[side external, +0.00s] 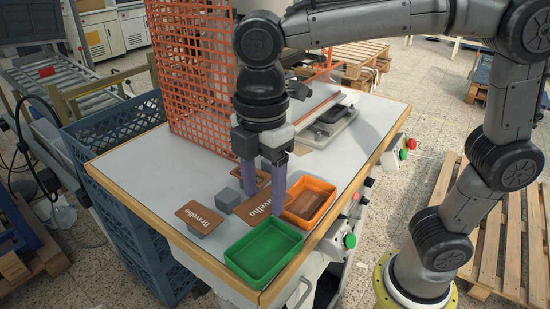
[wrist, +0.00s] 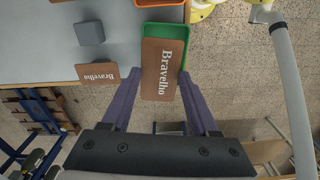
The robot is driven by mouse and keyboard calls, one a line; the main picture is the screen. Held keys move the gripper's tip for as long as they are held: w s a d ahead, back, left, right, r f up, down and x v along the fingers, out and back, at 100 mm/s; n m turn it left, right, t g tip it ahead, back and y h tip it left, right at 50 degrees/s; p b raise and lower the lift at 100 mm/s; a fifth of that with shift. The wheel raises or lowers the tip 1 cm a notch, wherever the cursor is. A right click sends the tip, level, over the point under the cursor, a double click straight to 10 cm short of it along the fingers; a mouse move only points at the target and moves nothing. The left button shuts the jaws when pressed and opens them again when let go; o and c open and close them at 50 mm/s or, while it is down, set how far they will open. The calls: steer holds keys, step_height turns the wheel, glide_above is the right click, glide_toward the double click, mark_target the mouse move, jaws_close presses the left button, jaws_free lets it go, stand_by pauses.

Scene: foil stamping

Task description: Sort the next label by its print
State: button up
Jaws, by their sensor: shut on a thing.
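My gripper (side external: 264,219) is shut on a brown label (wrist: 161,70), held above the table near the green tray (side external: 242,262). Its white print reads "Bravelho" along its length in the wrist view, with no visible gap. The label also shows between my fingers in the side view (side external: 255,213). In the wrist view it covers part of the green tray (wrist: 178,31). The orange tray (side external: 329,185) stands beside the green one, with a brown shape inside. Another "Bravelho" label (side external: 200,216) rests on a small block at the left.
A bare grey block (side external: 228,200) stands between that label and my gripper. Another brown piece (side external: 263,177) lies behind my fingers, partly hidden. An orange mesh guard (side external: 195,85) and a stamping fixture (side external: 330,120) stand at the back. Buttons line the table's right side.

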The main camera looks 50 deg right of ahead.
steer(key=shift+s+a+f, duration=0.25)
steer(key=shift+s+a, duration=0.1)
steer(key=shift+a, duration=0.15)
steer(key=shift+f, duration=3.1)
steer(key=o, duration=1.4)
steer(key=shift+c, duration=0.2)
step_height(320, 180, up, 14)
steer(key=shift+f, duration=0.1)
